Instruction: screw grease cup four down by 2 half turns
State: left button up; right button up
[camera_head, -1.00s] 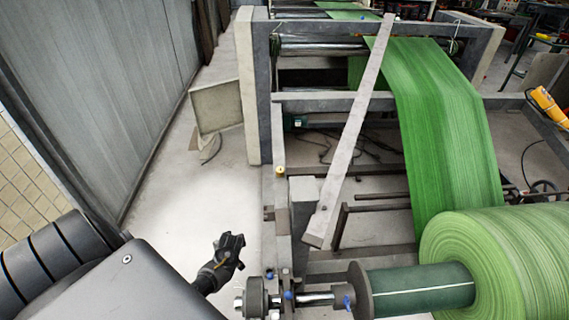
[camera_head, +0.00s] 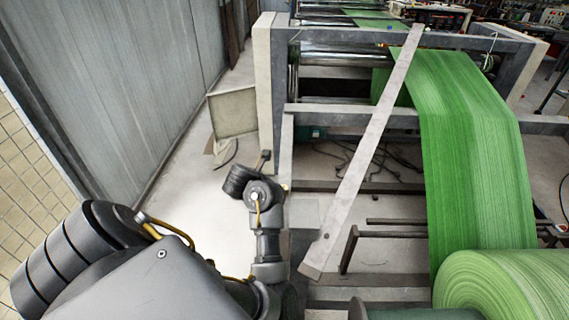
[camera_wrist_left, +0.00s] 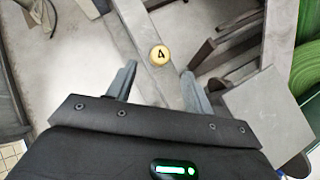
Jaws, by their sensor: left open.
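Grease cup four (camera_wrist_left: 159,55) is a small round brass cap marked with a 4, seen from above on a grey frame rail in the left wrist view. In the head view my left wrist hides most of that spot. My left gripper (camera_wrist_left: 158,72) is open and empty. Its two grey fingers point toward the cup, one on either side in the picture, and I see no contact. How far the fingertips are above the cup is hard to tell. My right gripper is not in view.
A slanted grey bar (camera_head: 365,150) crosses the machine frame to the right of my left arm. A green web (camera_head: 465,140) runs down to a large green roll (camera_head: 510,290).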

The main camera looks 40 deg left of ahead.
pick_arm(q)
jog(key=b+x, duration=0.1)
jog(key=x, duration=0.1)
jog(key=b+x, duration=0.1)
jog(key=x, duration=0.1)
jog(key=b+x, duration=0.2)
jog(key=x, duration=0.1)
jog(key=shift+s+f, duration=0.2)
jog(key=shift+s, duration=0.1)
jog(key=shift+w+a+f, duration=0.1)
jog(key=shift+w, duration=0.15)
jog(key=shift+w+d+f+b, duration=0.1)
jog(key=shift+w+d+b, duration=0.25)
jog(key=shift+w+b, duration=0.2)
jog(key=shift+w+a+f, duration=0.15)
jog(key=shift+a+f, duration=0.15)
jog(key=shift+a, duration=0.05)
jog(key=shift+d+r, duration=0.1)
jog(key=shift+d, duration=0.1)
jog(key=shift+a, duration=0.15)
jog(key=c, duration=1)
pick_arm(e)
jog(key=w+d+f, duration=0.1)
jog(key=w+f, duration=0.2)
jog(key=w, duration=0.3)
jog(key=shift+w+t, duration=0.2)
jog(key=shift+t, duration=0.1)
